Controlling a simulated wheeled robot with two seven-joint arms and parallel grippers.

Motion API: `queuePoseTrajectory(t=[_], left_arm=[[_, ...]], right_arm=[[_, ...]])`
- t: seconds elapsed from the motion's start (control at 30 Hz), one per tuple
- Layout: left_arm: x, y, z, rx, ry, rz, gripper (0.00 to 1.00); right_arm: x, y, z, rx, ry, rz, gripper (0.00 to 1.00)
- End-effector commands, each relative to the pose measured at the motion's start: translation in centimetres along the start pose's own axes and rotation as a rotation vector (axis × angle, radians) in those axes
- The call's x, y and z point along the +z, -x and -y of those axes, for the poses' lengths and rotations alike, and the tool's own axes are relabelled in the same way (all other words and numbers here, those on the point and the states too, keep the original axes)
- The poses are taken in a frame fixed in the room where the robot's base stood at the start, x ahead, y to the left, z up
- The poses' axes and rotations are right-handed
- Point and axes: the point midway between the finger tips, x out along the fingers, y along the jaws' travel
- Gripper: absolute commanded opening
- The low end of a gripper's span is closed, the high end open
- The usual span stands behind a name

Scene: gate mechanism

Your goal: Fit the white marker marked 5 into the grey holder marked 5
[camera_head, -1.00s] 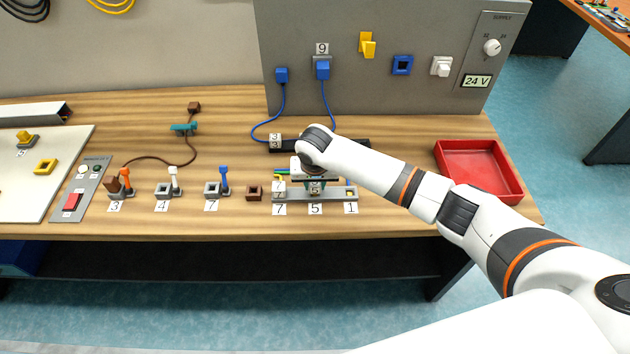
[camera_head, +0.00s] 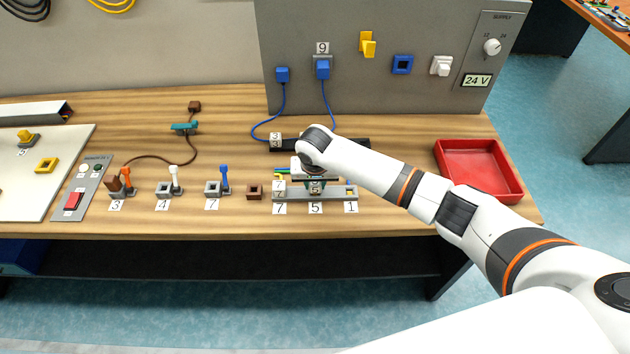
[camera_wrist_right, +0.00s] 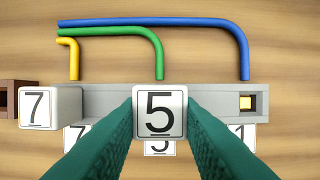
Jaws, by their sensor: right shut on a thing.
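My right gripper (camera_wrist_right: 160,125) points down with its green fingers shut on the white marker marked 5 (camera_wrist_right: 160,112). In the head view my right gripper (camera_head: 315,183) is over the middle of the grey holder (camera_head: 335,194). In the wrist view the marker lines up with the middle of the grey holder (camera_wrist_right: 212,103), above the label 5 (camera_wrist_right: 160,148). The marker hides the place under it, so I cannot tell whether it is seated or just above. My left gripper is not in view.
A white marker 7 (camera_wrist_right: 50,106) stands at the holder's left end. The right slot shows a yellow end (camera_wrist_right: 247,103). Blue, green and yellow (camera_wrist_right: 74,60) tubes lie behind. A brown block (camera_head: 254,192) is at left; a red tray (camera_head: 480,200) stands at right.

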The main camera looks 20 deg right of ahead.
Motion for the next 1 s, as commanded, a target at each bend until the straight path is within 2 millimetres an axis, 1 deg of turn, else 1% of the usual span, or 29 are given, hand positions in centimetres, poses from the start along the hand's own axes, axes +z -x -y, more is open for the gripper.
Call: queuePoseTrajectory(t=[0.8,1.0], left_arm=[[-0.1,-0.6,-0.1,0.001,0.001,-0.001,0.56],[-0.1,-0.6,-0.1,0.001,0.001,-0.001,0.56]], right_arm=[[-0.4,-1.4,0.0,0.000,-0.001,-0.001,0.06],[-0.3,-1.2,0.0,0.001,0.000,0.000,0.06]])
